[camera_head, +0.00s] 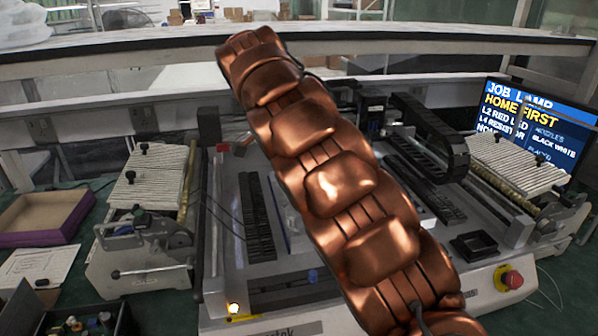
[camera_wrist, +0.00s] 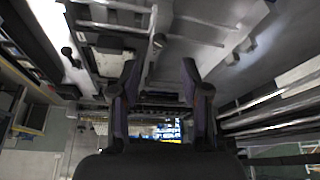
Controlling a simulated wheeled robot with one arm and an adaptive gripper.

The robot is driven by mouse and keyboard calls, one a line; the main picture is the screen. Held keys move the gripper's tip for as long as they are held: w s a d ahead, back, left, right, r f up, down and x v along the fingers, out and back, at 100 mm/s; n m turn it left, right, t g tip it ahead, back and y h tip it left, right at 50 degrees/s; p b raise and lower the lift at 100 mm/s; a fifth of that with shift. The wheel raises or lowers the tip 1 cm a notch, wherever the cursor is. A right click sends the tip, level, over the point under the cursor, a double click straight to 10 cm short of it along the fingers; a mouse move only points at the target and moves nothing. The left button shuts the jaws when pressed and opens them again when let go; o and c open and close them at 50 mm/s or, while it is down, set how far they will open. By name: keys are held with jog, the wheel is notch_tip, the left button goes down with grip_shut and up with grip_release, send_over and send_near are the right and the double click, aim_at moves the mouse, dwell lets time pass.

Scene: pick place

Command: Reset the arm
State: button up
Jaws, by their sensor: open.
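My gripper (camera_wrist: 160,72) shows in the wrist view with its two dark fingers spread apart and nothing between them. It faces grey machine parts, rails and rods, which appear at an odd angle. In the head view my copper-coloured segmented arm rises from the lower right to the upper left across the middle, over the machine. The gripper end is not visible in the head view. The arm hides the centre of the machine (camera_head: 225,285).
A monitor (camera_head: 535,125) at right reads "JOB LAMP" and "HOME FIRST". A red stop button (camera_head: 508,279) is on the machine's front right. A purple-sided tray (camera_head: 42,217) and a dark bin (camera_head: 90,322) with small parts are at left. A horizontal beam (camera_head: 400,40) crosses behind.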

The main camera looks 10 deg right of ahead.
jog(key=shift+a+r, duration=0.1)
jog(key=shift+r, duration=0.3)
jog(key=s+d+r+n+g+y+p, duration=0.1)
jog(key=s+d+n+p, duration=0.2)
jog(key=s, duration=0.6)
jog(key=s+d+r+n+y+p, duration=0.1)
jog(key=s+d+n, duration=0.1)
jog(key=s+d, duration=0.5)
jog(key=s+a+f+n+p, duration=0.1)
jog(key=s+a+f+n, duration=0.1)
jog(key=s, duration=0.6)
jog(key=s+a+f+n+g+y+p, duration=0.1)
jog(key=s+f+n, duration=0.3)
jog(key=s, duration=0.5)
jog(key=s+a+f+n+g+y+p, duration=0.1)
jog(key=s+a+f+n+p, duration=0.1)
jog(key=s, duration=0.7)
jog(key=shift+s+a+f+n, duration=0.15)
jog(key=shift+a+f+n, duration=0.45)
jog(key=shift+n, duration=0.4)
jog(key=shift+r, duration=0.1)
jog(key=shift+c, duration=0.4)
